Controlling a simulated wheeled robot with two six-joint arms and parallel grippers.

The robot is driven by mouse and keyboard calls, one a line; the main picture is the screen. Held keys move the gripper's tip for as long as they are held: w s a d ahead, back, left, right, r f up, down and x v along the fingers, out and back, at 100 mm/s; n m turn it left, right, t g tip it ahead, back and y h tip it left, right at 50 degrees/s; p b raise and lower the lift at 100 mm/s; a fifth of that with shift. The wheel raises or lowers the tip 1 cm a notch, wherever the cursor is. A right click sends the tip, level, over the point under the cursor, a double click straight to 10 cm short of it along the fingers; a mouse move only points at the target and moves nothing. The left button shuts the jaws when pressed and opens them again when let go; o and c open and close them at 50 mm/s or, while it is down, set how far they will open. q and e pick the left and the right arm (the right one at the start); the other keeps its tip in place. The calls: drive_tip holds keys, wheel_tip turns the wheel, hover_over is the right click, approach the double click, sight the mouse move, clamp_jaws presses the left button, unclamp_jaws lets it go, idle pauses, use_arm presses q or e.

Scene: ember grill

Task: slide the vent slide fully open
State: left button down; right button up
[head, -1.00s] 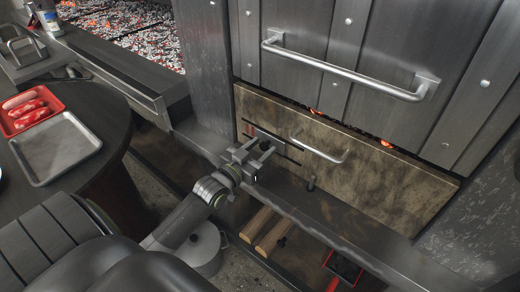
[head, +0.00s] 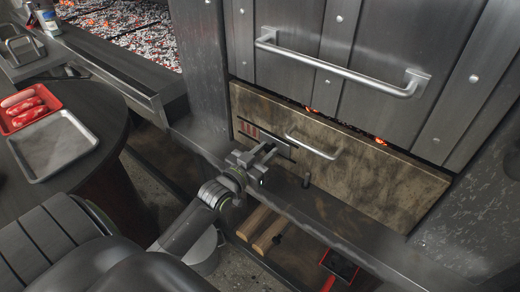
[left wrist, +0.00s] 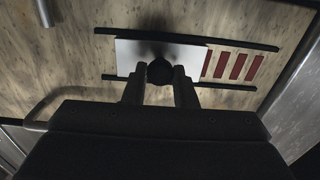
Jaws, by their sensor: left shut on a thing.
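The vent slide is a pale metal plate (left wrist: 130,57) with a dark round knob (left wrist: 160,71), seen in the left wrist view. It sits between two dark rails, near their left end in that view, with a small gap left there. Several red slots (left wrist: 232,66) lie uncovered to its right. In the head view the red slots (head: 251,131) show at the left end of the rails, and the gripper partly hides the plate. My left gripper (head: 268,150) is shut on the knob, one finger on each side. My right gripper is not in view.
The vent is in a stained drawer front (head: 350,165) with a metal handle (head: 312,147), below a large door handle (head: 340,68). A dark peg (head: 307,180) stands on the ledge below. A tray (head: 52,145) and red dish of sausages (head: 30,107) are at left.

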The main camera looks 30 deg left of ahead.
use_arm(q)
drive_tip(key=shift+s+d, duration=0.15)
drive_tip(key=shift+d, duration=0.75)
drive_tip(key=shift+a+f, duration=0.1)
drive_tip(key=c, duration=1.5)
unclamp_jaws()
drive_tip(key=o, duration=0.3)
drive_tip(key=shift+d, duration=0.35)
drive_tip(key=shift+a, duration=0.1)
drive_tip(key=shift+s+a, duration=0.1)
drive_tip(key=shift+s, duration=0.1)
drive_tip(key=shift+s+a, duration=0.2)
drive_tip(key=shift+s, duration=2.6)
drive_tip(key=shift+s+a, duration=0.2)
drive_tip(key=shift+s, duration=2.6)
drive_tip(key=shift+s+a, duration=0.2)
drive_tip(key=shift+s, duration=2.6)
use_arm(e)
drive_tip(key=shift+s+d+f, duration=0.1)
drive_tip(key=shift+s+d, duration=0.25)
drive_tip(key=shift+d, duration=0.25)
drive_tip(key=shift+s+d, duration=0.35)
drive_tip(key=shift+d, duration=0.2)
